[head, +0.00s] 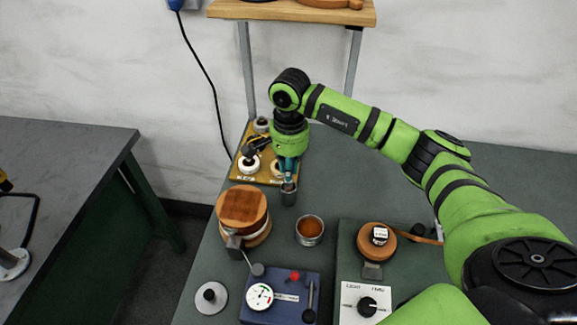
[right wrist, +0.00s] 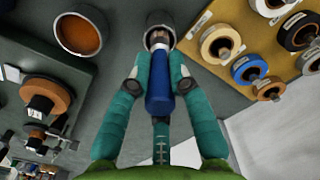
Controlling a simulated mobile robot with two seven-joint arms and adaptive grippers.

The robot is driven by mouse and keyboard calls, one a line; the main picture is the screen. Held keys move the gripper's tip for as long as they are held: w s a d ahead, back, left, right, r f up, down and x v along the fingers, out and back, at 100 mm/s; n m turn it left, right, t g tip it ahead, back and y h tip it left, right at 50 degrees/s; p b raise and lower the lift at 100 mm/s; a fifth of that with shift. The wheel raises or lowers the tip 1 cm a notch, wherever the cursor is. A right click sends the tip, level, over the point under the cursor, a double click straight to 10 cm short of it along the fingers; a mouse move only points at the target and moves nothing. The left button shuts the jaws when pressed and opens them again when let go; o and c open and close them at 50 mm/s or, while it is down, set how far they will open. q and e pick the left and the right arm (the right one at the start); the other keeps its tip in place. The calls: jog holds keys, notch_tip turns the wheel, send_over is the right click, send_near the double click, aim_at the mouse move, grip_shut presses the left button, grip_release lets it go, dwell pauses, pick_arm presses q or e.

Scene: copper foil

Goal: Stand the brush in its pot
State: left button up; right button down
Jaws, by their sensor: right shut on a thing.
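My right gripper (head: 289,178) is shut on the brush, directly above a small grey metal pot (head: 289,196). In the right wrist view, the fingers (right wrist: 161,78) close from both sides around the brush's blue handle (right wrist: 158,95). The brush's pale ferrule end points at the mouth of the pot (right wrist: 153,20) and overlaps its rim in the picture. How deep the tip sits inside the pot cannot be told. The pot stands upright on the dark green bench. My left gripper is in neither view.
A wooden board (head: 238,176) with several tape rolls lies just behind the pot. A round wooden-topped item (head: 242,207) stands left, close by. A cup of orange-brown contents (head: 310,229) is in front. A blue gauge box (head: 285,296) and a heater-like unit (head: 366,298) are nearer.

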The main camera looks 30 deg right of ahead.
jog(key=c, duration=0.8)
grip_release()
jog(key=shift+o, duration=0.2)
jog(key=shift+r+p, duration=0.5)
jog(key=shift+r, duration=0.6)
jog(key=shift+r+p, duration=1.65)
jog(key=shift+r, duration=1.85)
jog(key=shift+f, duration=0.1)
